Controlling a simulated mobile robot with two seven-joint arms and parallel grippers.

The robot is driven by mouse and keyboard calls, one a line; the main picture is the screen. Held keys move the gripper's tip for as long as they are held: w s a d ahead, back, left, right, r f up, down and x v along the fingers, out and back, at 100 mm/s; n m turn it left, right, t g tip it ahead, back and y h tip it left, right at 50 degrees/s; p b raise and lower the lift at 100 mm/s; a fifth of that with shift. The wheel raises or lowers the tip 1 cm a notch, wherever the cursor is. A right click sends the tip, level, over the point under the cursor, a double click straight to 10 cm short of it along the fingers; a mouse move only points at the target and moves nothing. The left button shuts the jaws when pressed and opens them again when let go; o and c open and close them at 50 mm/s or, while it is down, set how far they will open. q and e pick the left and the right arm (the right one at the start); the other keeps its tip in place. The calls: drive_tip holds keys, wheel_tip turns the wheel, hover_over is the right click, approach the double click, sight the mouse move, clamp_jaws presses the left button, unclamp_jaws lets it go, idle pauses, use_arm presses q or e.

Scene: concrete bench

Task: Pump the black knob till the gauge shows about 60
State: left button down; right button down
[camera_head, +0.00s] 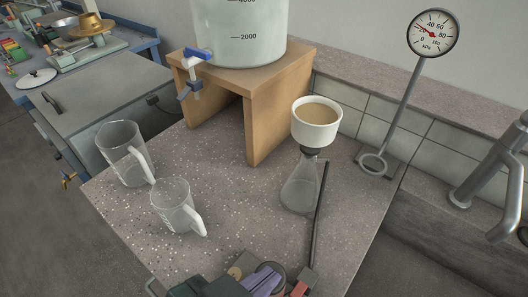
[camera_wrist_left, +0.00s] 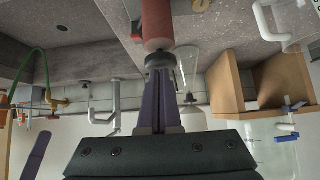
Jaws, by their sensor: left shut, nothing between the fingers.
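The pressure gauge (camera_head: 433,33) stands on a tall post at the right. Its red needle points up and left, seemingly between 20 and 40. My left gripper (camera_head: 264,276) is at the bottom edge, with its purple fingers shut and empty. A dark round part (camera_head: 273,268) beside the fingers may be the black knob, partly hidden. My right gripper is not in view.
A glass flask (camera_head: 299,187) with a white funnel of brown liquid (camera_head: 316,121) stands at centre, next to a thin dark rod. Two clear jugs (camera_head: 122,152) (camera_head: 174,205) stand left. A wooden stand (camera_head: 258,125) carries a large container (camera_head: 240,30). Bare bench lies between.

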use_arm(q)
drive_tip(key=shift+s+a+f, duration=0.1)
drive_tip(key=shift+a+f, duration=0.05)
drive_tip(key=shift+f, duration=0.1)
wheel_tip(320, 180, up, 6)
drive_tip(key=p, duration=0.6)
drive_tip(key=shift+f, duration=0.1)
drive_tip(key=v, duration=0.9)
drive_tip(key=shift+s+f, duration=0.2)
drive_tip(key=shift+f, duration=0.05)
